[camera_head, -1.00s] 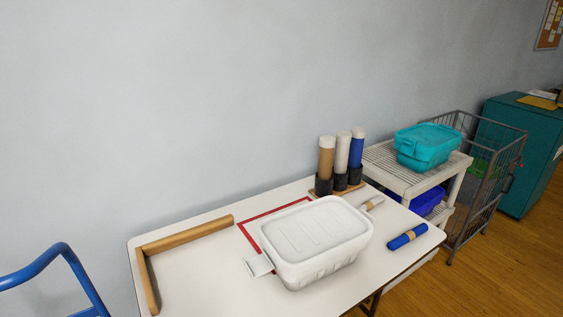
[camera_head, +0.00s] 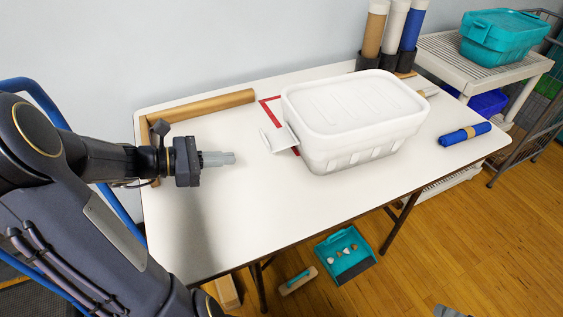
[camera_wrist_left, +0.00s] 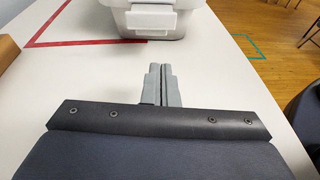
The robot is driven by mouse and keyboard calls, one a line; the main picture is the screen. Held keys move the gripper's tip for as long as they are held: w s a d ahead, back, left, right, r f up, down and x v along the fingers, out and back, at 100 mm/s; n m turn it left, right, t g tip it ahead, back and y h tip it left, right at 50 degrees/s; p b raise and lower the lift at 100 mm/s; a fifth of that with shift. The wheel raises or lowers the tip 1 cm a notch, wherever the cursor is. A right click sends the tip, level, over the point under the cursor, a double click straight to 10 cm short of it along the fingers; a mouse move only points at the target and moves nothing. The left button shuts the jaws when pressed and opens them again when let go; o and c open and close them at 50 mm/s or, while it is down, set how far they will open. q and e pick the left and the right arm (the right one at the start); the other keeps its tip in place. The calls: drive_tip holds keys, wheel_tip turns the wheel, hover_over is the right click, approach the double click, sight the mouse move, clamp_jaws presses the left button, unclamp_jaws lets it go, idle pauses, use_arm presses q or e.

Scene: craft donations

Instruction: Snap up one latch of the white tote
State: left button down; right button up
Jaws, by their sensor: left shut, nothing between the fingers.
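The white tote (camera_head: 350,140) stands on the white table with its lid on. A white latch flap (camera_head: 279,141) juts out from its left end, swung away from the wall. In the left wrist view, the latch (camera_wrist_left: 148,22) faces me on the tote's near end. My left gripper (camera_head: 233,158) is shut and empty above the table, left of the latch and apart from it. It also shows in the left wrist view (camera_wrist_left: 160,70), pointing towards the tote. A small grey piece at the bottom edge of the head view may be my right gripper; its jaws cannot be made out.
A red outline (camera_head: 270,111) lies by the tote. Wooden rails (camera_head: 205,103) edge the table's back left. Rolls in dark holders (camera_head: 368,61) stand behind the tote; a blue roll (camera_head: 464,134) lies right. A teal dustpan (camera_head: 345,257) is on the floor. The table front is clear.

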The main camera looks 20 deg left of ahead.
sight(280, 138)
use_arm(q)
drive_tip(key=shift+w+a+f+n+t, duration=0.3)
drive_tip(key=shift+w+a+f+n, duration=0.1)
drive_tip(key=shift+a+n, duration=0.1)
drive_tip(key=shift+r, duration=0.1)
drive_tip(key=b+x, duration=0.2)
drive_tip(key=x, duration=0.8)
